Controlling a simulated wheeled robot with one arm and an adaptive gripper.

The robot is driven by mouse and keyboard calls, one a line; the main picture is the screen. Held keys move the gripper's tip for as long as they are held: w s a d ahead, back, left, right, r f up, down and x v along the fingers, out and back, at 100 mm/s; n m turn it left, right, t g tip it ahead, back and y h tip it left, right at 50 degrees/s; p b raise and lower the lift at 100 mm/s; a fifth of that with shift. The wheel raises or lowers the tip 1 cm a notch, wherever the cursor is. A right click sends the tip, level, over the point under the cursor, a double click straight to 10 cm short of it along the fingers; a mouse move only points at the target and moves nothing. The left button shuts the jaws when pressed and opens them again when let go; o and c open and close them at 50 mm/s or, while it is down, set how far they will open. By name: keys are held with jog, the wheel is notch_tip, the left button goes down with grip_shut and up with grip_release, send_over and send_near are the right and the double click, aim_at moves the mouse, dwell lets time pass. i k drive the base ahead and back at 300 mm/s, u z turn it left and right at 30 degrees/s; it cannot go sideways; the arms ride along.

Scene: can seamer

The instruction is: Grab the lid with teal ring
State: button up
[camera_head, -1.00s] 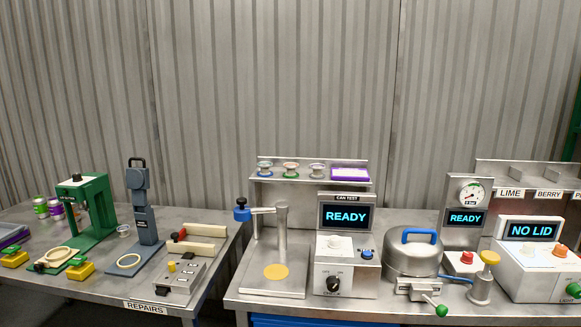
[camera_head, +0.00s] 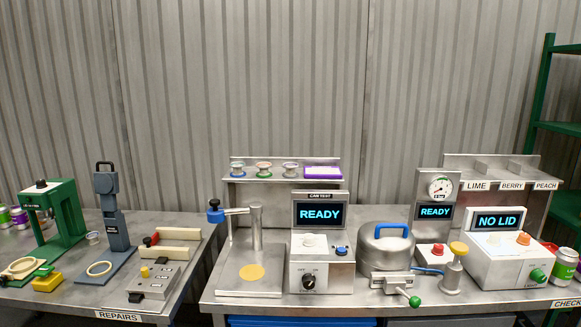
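Several small round pieces stand in a row on the steel shelf (camera_head: 232,179) above the middle bench. The left one, a lid with a teal-looking ring (camera_head: 238,165), sits on a stand with a blue base (camera_head: 238,175). Beside it, a lid with an orange-pink ring (camera_head: 264,165) sits on a green-based stand. A third lid with a purple-looking ring (camera_head: 290,165) is to its right. The pieces are small, so ring details are hard to tell. My gripper is not in view.
A purple tray (camera_head: 323,172) is at the shelf's right end. Below stand a post with a blue-knobbed arm (camera_head: 215,213), a CAN TEST box reading READY (camera_head: 320,214), a domed pot (camera_head: 386,248) and a NO LID machine (camera_head: 498,221). A gap separates the REPAIRS bench (camera_head: 118,317).

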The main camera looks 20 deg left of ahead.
aim_at(238, 165)
jog(key=z, duration=0.2)
jog(key=k, duration=0.35)
jog(key=u, duration=1.55)
jog(key=i, duration=0.8)
jog(key=u, duration=0.45)
jog(key=i, duration=1.35)
jog(key=z, duration=0.5)
